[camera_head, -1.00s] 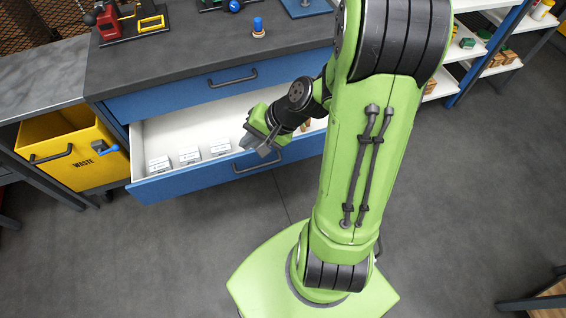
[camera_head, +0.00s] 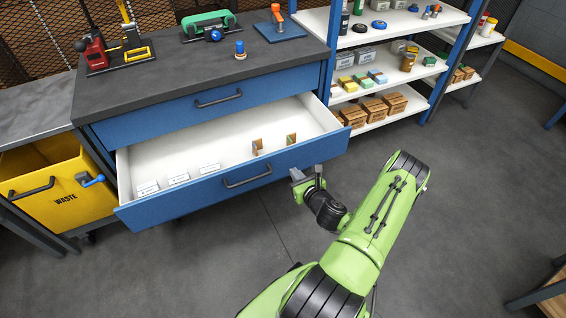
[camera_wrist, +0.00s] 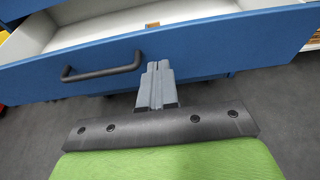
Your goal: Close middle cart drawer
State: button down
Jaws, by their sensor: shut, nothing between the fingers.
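The blue cart's middle drawer (camera_head: 205,190) stands pulled open in the head view. It has a white inside with several small white boxes and two brown pieces in it. Its dark bar handle (camera_head: 247,177) is on the blue front, and the handle also shows in the wrist view (camera_wrist: 101,73). My gripper (camera_head: 304,176) is shut and empty, in front of the drawer front to the right of the handle. In the wrist view my gripper's fingertips (camera_wrist: 158,66) overlap the lower part of the blue front (camera_wrist: 215,48). I cannot tell whether they touch it.
The top drawer (camera_head: 215,100) is closed under the dark worktop (camera_head: 180,62), which holds tools. A yellow waste bin (camera_head: 58,185) stands at the left. A shelf rack (camera_head: 362,124) with boxes stands at the right. The floor in front is clear.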

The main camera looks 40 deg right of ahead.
aim_at(279, 154)
jog(key=x, duration=0.3)
jog(key=b+x, duration=0.1)
jog(key=x, duration=0.2)
jog(key=r+x, duration=0.1)
jog(key=x, duration=0.2)
jog(key=shift+w, duration=0.25)
